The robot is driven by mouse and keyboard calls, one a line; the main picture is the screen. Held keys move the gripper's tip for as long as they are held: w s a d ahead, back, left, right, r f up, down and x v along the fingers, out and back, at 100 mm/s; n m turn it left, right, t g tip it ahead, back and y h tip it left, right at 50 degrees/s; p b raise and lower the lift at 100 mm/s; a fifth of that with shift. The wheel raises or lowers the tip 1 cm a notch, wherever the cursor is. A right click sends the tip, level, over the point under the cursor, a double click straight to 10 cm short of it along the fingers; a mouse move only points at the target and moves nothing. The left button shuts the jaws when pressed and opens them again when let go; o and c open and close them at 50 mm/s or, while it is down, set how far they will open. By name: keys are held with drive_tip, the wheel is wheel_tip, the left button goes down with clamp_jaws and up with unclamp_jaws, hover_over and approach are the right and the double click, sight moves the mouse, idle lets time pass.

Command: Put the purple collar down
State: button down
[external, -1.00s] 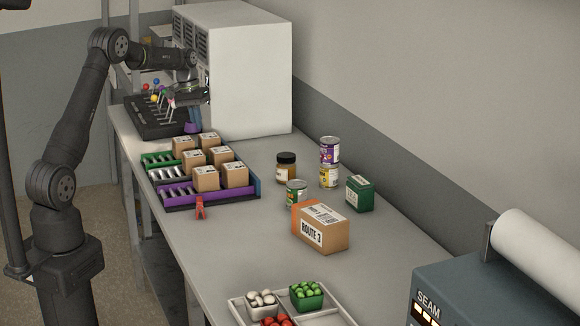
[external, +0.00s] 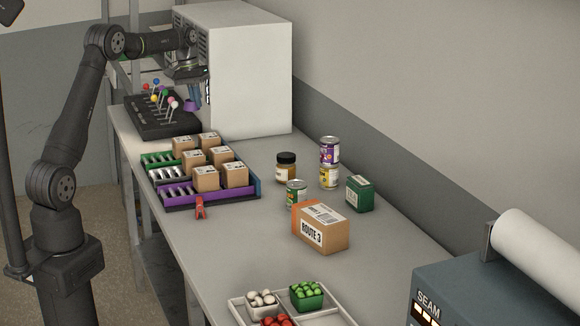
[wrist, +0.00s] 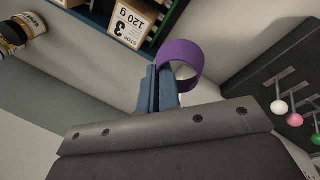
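The purple collar (external: 191,106) is a short open ring. In the external view it hangs just below my gripper (external: 196,92), in front of the white cabinet and to the right of the black lever panel. In the wrist view the collar (wrist: 184,45) is at the fingertips, its round opening in sight. The blue fingers of my gripper (wrist: 165,72) are close together there and appear shut on the collar's wall. The collar looks raised above the table; the exact height is hard to tell.
The black lever panel (external: 155,122) with coloured knobs stands left of the collar. The white cabinet (external: 250,80) is close behind. A roller tray (external: 220,196) with several cartons lies in front. Jars, cans and a Route 3 box (external: 322,230) stand further right.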

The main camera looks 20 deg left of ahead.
drive_tip(key=shift+d+r, duration=0.15)
drive_tip(key=shift+r, duration=0.7)
drive_tip(key=s+d+m+g, duration=0.1)
drive_tip(key=s+d+m, duration=0.2)
drive_tip(key=s+d, duration=0.8)
drive_tip(key=s+d+m, duration=0.3)
drive_tip(key=s+d, duration=0.3)
drive_tip(key=d, duration=0.9)
drive_tip(key=s+d+m+g+y, duration=0.1)
drive_tip(key=s+d+m, duration=0.35)
drive_tip(key=s, duration=0.95)
drive_tip(key=s+d+m, duration=0.2)
drive_tip(key=s+d, duration=0.6)
drive_tip(key=s, duration=0.7)
drive_tip(key=w+f, duration=0.3)
drive_tip(key=f, duration=0.1)
drive_tip(key=w+a+f, duration=0.1)
drive_tip(key=w+f, duration=0.3)
drive_tip(key=w+a+f, duration=0.1)
drive_tip(key=w+f, duration=0.3)
drive_tip(key=shift+w, duration=0.15)
drive_tip(key=shift+w+f, duration=0.35)
drive_tip(key=shift+w, duration=0.05)
drive_tip(key=shift+w+x, duration=0.15)
drive_tip(key=shift+x, duration=0.75)
drive_tip(key=shift+w+x, duration=0.15)
drive_tip(key=shift+x, duration=0.75)
